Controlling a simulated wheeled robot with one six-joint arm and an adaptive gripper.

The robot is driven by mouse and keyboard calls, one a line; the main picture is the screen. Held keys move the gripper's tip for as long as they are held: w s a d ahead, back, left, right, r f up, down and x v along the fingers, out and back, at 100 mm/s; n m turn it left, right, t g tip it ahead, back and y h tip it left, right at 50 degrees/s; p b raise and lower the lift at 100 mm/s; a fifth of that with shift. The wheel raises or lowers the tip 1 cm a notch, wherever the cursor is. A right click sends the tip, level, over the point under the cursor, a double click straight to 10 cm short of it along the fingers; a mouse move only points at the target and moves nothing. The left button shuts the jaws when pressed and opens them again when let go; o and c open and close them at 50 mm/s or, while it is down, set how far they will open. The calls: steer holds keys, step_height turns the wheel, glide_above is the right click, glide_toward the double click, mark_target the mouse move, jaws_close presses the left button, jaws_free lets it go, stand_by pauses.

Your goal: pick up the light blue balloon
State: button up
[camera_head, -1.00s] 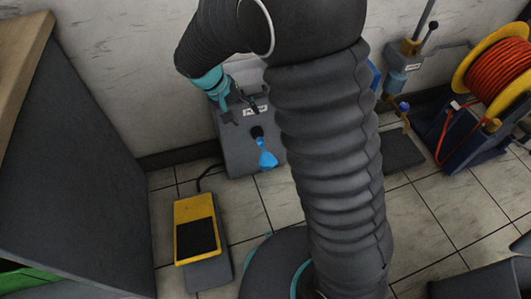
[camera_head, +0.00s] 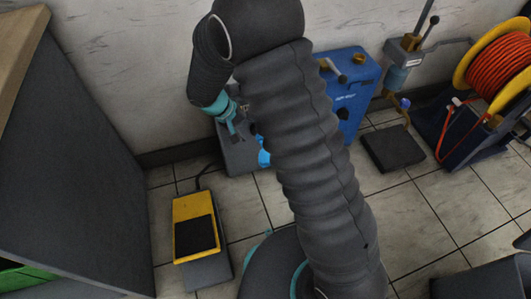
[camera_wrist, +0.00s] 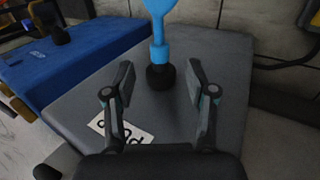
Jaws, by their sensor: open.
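The light blue balloon (camera_wrist: 158,50) is limp and sits on a black nozzle (camera_wrist: 160,77) on a grey box (camera_wrist: 215,60). Its upper part runs past the top edge of the wrist view. My gripper (camera_wrist: 160,68) is open and empty, with one finger on each side of the nozzle and balloon neck in the wrist view. No contact is visible.
A blue machine (camera_head: 350,85) stands right of the grey box. A yellow foot pedal (camera_head: 194,205) lies on the floor in front. A grey cabinet (camera_head: 70,170) fills the left, and an orange hose reel (camera_head: 497,75) stands at the right.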

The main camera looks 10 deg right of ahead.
mark_target(258, 139)
steer(key=x, duration=0.5)
steer(key=shift+s+d+f+b, duration=0.1)
steer(key=shift+s+b, duration=0.05)
steer(key=shift+b, duration=0.15)
steer(key=c, duration=0.8)
